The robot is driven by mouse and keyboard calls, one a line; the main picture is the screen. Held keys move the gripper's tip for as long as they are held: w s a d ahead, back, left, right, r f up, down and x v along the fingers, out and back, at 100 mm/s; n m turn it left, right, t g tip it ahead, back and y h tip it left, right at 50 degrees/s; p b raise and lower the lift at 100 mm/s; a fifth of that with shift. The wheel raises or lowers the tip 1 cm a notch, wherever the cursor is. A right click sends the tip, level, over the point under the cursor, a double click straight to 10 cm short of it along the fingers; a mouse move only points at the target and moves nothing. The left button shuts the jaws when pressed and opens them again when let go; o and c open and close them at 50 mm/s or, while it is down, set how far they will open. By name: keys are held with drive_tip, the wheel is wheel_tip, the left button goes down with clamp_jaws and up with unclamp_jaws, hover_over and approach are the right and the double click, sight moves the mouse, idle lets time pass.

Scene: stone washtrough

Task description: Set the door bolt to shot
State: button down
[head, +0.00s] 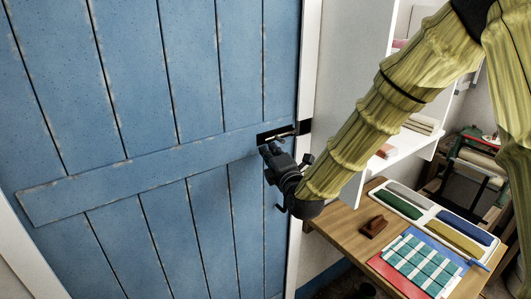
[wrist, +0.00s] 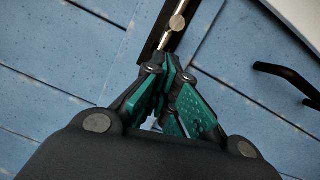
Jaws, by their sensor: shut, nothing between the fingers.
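The door bolt (head: 276,134) is a dark plate with a pale metal rod, fixed to the cross rail of the blue plank door (head: 150,100) near its right edge. A dark keeper (head: 305,127) sits on the white frame beside it. In the wrist view the bolt's rod (wrist: 165,40) and its round knob (wrist: 177,22) show just beyond my fingertips. My gripper (head: 266,149) is shut and empty, its tips close to the bolt's lower side; the wrist view shows the teal-padded fingers (wrist: 166,66) together. Whether they touch the rod, I cannot tell. Whether the rod enters the keeper is unclear.
A dark door handle (head: 280,207) is below the bolt; it also shows in the wrist view (wrist: 288,76). To the right, a wooden table (head: 345,218) holds a tray (head: 414,221) of coloured rolls, a checked cloth (head: 420,262) and a brown block (head: 373,227). White shelves stand behind my arm.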

drive_tip(key=shift+w+d+r+p, duration=0.15)
drive_tip(key=shift+w+d+p, duration=0.15)
drive_tip(key=shift+w+d, duration=0.3)
drive_tip(key=shift+s+d, duration=0.1)
drive_tip(key=shift+w+d+b, duration=0.75)
drive_tip(key=shift+d+b, duration=0.15)
drive_tip(key=shift+d, duration=0.1)
drive_tip(key=shift+w+d+b, duration=0.75)
drive_tip(key=shift+d+b, duration=0.15)
drive_tip(key=shift+d, duration=0.1)
